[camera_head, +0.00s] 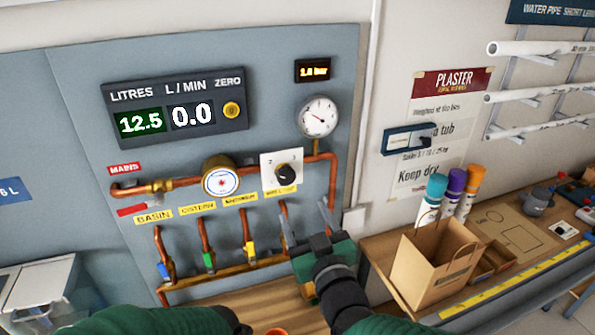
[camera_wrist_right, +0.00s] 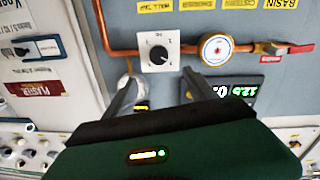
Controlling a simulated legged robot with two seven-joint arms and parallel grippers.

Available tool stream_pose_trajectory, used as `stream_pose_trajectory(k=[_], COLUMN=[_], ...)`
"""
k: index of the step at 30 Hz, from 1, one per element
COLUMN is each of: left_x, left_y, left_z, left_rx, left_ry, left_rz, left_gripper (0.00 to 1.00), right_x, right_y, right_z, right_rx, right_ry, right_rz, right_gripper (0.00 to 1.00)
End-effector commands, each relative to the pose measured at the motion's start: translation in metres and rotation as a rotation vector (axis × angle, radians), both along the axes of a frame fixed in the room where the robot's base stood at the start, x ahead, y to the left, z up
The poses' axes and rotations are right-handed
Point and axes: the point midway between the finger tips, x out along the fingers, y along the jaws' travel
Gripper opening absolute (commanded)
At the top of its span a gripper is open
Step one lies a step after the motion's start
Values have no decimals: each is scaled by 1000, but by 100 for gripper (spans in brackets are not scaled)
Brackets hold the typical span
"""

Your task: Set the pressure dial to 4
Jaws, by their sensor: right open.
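The pressure dial is a black knob (camera_head: 289,175) on a white numbered plate (camera_head: 268,160), fixed to the grey-blue wall panel. It also shows as a black knob in the right wrist view (camera_wrist_right: 159,53), where its pointer setting is too small to read surely. A round pressure gauge (camera_head: 318,116) sits above right of it, and a small amber display (camera_head: 313,70) reads about 1.8 bar. My right gripper (camera_head: 306,222) is open and empty, below the knob and apart from it. In the wrist view its fingers (camera_wrist_right: 160,82) point towards the plate. My left gripper is out of view.
Copper pipes run around the dial, with a round meter (camera_head: 220,177) to its left and small valves below. A litres display (camera_head: 175,112) hangs above. A paper bag (camera_head: 432,262) stands on the right bench. Open air lies in front of the dial.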

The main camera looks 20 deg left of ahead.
Motion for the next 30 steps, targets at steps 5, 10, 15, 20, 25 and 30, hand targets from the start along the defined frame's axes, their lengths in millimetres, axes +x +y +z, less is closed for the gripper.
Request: stream_pose_trajectory(k=[5,10,15,20,25,30], left_x=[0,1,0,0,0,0], left_y=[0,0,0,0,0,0], left_z=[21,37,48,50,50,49], left_rx=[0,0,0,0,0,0], left_ry=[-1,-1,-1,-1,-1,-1], left_rz=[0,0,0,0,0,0], left_gripper=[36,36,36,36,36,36], right_x=[44,81,107,119,121,121], right_y=[24,47,63,70,71,71], right_z=[2,3,3,0,-1,-1], right_rx=[2,1,1,-2,-2,-2], right_ry=[8,8,4,3,3,3], right_rz=[-1,-1,0,-1,-2,-2], right_gripper=[65,65,65,65,65,52])
